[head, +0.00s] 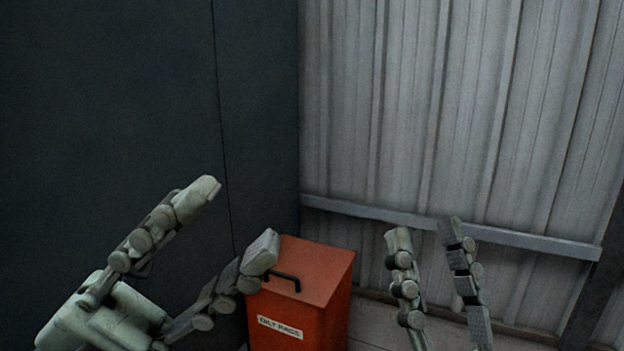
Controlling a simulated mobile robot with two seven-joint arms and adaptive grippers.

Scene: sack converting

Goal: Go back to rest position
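My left gripper (236,220) is in the lower left of the head view. Its two fingers are spread wide apart with nothing between them. My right gripper (427,233) is at the lower right, pointing up. Its two fingers are apart with a gap between them, and the grey wall shows through the gap. Its base is cut off by the bottom edge. Neither gripper holds anything.
A red bin (325,272) labelled "OILY RAGS", with a black handle on its lid, stands in the corner behind and between my grippers. A dark panel wall (110,90) is on the left. A corrugated grey wall (440,110) with a horizontal rail (370,212) is on the right.

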